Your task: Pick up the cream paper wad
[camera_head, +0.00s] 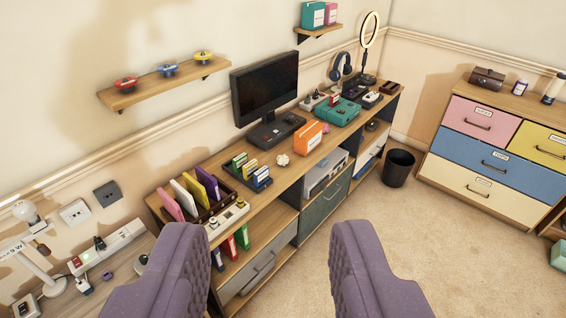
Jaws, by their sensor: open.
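The cream paper wad (283,160) is a small crumpled ball on top of the long wooden desk (262,202). It lies between the blue holder of cards and the orange box, in front of the monitor. My gripper (272,255) shows at the bottom of the view as two purple padded fingers, wide apart. Nothing is between them. The gripper is nearer to me than the desk, and the wad lies beyond the fingertips, a little above their midline in the picture.
A dark monitor (265,88) stands behind the wad. The blue holder (250,172) is left of the wad and the orange box (307,136) right. A black bin (398,167) stands on the carpet, by a colourful dresser (495,150).

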